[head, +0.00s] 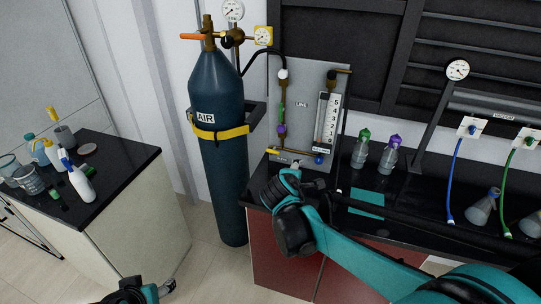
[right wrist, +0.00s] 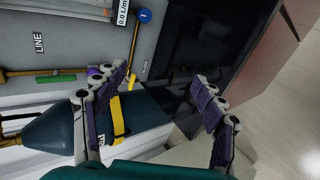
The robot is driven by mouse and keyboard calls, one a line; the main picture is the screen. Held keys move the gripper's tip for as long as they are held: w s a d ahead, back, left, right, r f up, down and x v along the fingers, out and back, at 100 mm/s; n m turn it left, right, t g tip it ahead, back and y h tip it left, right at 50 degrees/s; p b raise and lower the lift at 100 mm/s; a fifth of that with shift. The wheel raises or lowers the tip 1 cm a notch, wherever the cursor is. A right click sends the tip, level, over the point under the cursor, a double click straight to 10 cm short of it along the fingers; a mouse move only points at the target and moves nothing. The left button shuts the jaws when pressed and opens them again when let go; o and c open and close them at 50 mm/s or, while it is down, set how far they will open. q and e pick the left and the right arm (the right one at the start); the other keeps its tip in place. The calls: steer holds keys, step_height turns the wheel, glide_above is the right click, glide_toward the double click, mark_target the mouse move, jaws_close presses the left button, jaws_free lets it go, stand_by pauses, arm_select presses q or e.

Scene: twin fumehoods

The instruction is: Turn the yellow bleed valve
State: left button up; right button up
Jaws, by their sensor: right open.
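The yellow bleed valve handle (head: 272,152) is at the lower left of the grey LINE panel (head: 310,75). In the right wrist view a small yellow handle (right wrist: 134,77) shows beside the left-hand finger, partly hidden, near a small label. My right gripper (head: 290,173) is just in front of the panel's lower edge, near the valve. The right wrist view shows its two fingers (right wrist: 161,76) spread wide with nothing between them; contact with the handle cannot be told. My left gripper (head: 145,291) is at the bottom edge of the head view, partly cut off.
A blue AIR cylinder (head: 218,100) with a yellow strap (head: 220,132) stands left of the panel. A flowmeter (head: 327,120) and blue knob (head: 319,160) are on the panel. Flasks (head: 388,158) stand on the black bench to the right. The left bench (head: 125,165) holds several bottles.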

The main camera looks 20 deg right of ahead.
steer(key=w+f+n+t+h, duration=0.25)
steer(key=w+n, duration=0.45)
steer(key=w, duration=0.4)
steer(key=n+t+h, duration=0.2)
steer(key=n+t, duration=0.1)
steer(key=n, duration=0.5)
glide_toward(272, 153)
steer(key=shift+w+d+r+p, duration=0.2)
steer(key=shift+w+d+p, duration=0.2)
steer(key=shift+d, duration=0.35)
steer(key=shift+w+a+f+n+t, duration=0.2)
steer(key=shift+f+n+t, duration=0.1)
steer(key=shift+n, duration=0.2)
steer(key=shift+w, duration=0.1)
steer(key=b+x, duration=0.1)
steer(key=x, duration=0.6)
steer(key=shift+w+d+f, duration=0.15)
steer(key=c, duration=1.2)
